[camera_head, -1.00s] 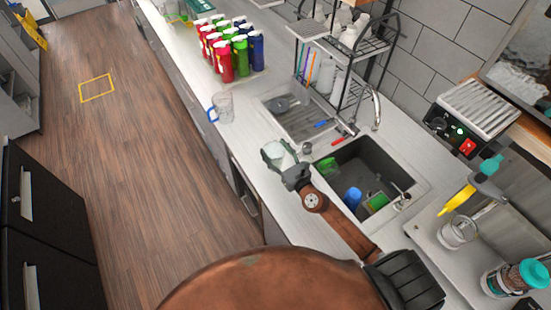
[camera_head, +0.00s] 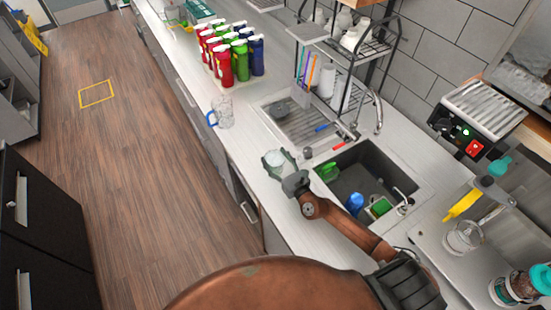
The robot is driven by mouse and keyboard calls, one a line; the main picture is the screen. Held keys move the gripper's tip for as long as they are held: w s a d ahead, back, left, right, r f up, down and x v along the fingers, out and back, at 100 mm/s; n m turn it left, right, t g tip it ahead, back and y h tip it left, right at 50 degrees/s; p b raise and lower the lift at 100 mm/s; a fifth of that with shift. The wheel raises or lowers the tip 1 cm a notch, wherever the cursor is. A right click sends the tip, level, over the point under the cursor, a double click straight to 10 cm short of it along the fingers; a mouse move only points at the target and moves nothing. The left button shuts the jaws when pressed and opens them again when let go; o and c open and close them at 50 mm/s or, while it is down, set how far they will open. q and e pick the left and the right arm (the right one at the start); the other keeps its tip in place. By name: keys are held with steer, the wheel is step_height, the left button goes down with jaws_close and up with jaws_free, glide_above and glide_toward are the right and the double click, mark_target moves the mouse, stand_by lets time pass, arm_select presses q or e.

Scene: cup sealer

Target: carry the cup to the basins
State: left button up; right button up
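A small pale, translucent cup (camera_head: 273,159) is between the fingers of my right gripper (camera_head: 280,161), which looks shut on it. They are over the white counter, left of the sink. The cup's base is hidden, so I cannot tell whether it touches the counter. The dark sink basin (camera_head: 349,180) lies to the right of the gripper and holds a blue cup (camera_head: 355,204) and green items. A shallow ridged draining section (camera_head: 298,128) adjoins it at the back. My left gripper is not in view.
A clear mug with a blue handle (camera_head: 222,112) stands near the counter's left edge. Red, green and blue bottles (camera_head: 240,62) stand behind it. A wire rack (camera_head: 350,75) and the tap (camera_head: 377,113) rise behind the sink. A glass jug (camera_head: 463,238) stands at right.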

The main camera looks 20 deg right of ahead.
steer(key=o, duration=0.4)
steer(key=shift+o, duration=0.2)
steer(key=shift+r, duration=0.1)
steer(key=s+d+b, duration=0.1)
steer(key=s+b, duration=0.1)
steer(key=s, duration=1)
steer(key=shift+d, duration=0.35)
